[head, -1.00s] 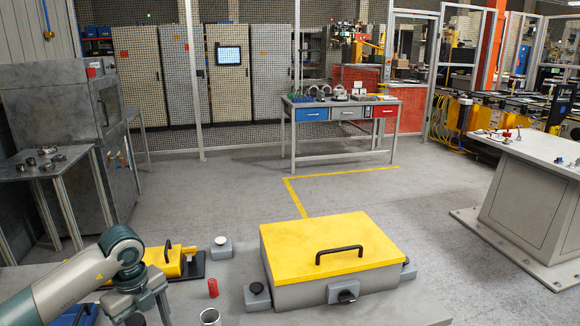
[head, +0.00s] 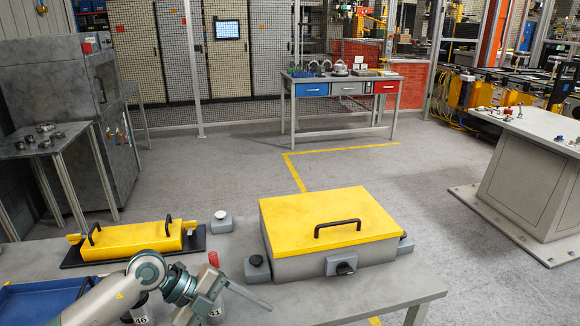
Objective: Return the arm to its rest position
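My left arm comes in from the lower left over the grey table (head: 380,303). My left gripper (head: 222,300) is low at the front of the table, in front of the yellow-lidded box. Its fingers are seen at an angle, and I cannot tell whether they are open or shut. Nothing clearly shows in its grasp. Part of a cylinder labelled 41 (head: 215,312) shows behind or beside it, and a cylinder labelled 46 (head: 141,312) is partly hidden by the arm. My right gripper is not in view.
The grey box with a yellow lid (head: 335,217) stands on the table. A yellow case (head: 130,240) lies on a black base at left, with a blue tray (head: 45,300) in front. A red-topped item (head: 213,259) and a small button box (head: 221,222) stand between.

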